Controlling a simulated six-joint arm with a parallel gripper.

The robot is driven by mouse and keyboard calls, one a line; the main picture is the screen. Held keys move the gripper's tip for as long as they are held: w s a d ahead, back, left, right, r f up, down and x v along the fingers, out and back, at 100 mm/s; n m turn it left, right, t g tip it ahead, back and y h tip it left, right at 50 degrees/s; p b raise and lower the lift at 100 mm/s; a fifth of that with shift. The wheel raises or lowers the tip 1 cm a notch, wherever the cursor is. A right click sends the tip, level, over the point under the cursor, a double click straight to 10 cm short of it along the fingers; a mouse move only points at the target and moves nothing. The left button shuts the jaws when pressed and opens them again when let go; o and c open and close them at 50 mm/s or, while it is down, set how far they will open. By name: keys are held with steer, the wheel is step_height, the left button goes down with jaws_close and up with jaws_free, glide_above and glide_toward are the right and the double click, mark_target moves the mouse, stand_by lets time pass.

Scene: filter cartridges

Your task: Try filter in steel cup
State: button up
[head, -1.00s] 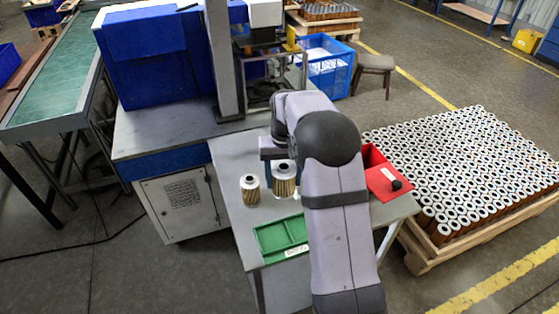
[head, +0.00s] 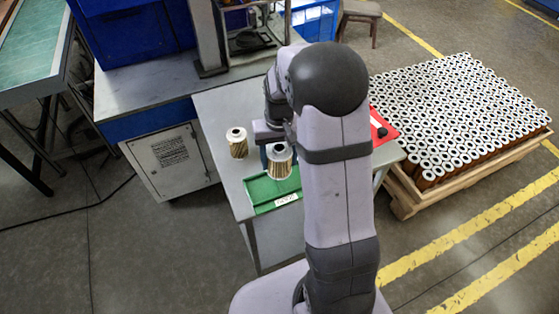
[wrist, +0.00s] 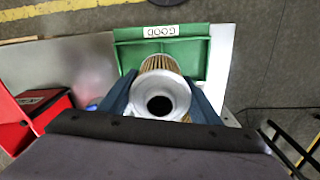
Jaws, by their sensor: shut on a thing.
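A pleated filter cartridge (head: 280,168) with a silver end cap hangs upright in my gripper (head: 278,156), over the back part of the green tray (head: 261,189). In the wrist view the filter's round cap (wrist: 160,87) with its dark centre hole sits between two blue fingers, shut on it. The green tray (wrist: 195,52) with a GOOD label lies beyond it. I cannot tell whether the filter touches the tray. A second filter (head: 237,144) stands upright on the table, left of my gripper. I cannot make out a steel cup; my arm hides part of the table.
A red bin (head: 383,132) is on the table's right side, partly behind my arm. A pallet of many filters (head: 460,115) stands on the floor to the right. A blue machine (head: 140,35) and post rise at the back left. Bare table (head: 222,105) lies behind the standing filter.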

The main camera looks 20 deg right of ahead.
steer(key=w+d+r+m+p, duration=0.2)
steer(key=w+d+r+m, duration=0.1)
steer(key=w+r+m, duration=0.3)
steer(key=w+d+r+m+p, duration=0.3)
steer(key=w+d+r+m, duration=0.15)
steer(key=w, duration=0.35)
steer(key=s+d+f+m+p, duration=0.1)
steer(key=d+f+m, duration=0.1)
steer(key=d+f, duration=0.6)
steer(key=shift+d, duration=0.6)
steer(key=shift+s, duration=0.1)
steer(key=shift+f+b, duration=1)
steer(key=shift+f, duration=0.65)
steer(key=shift+f, duration=0.5)
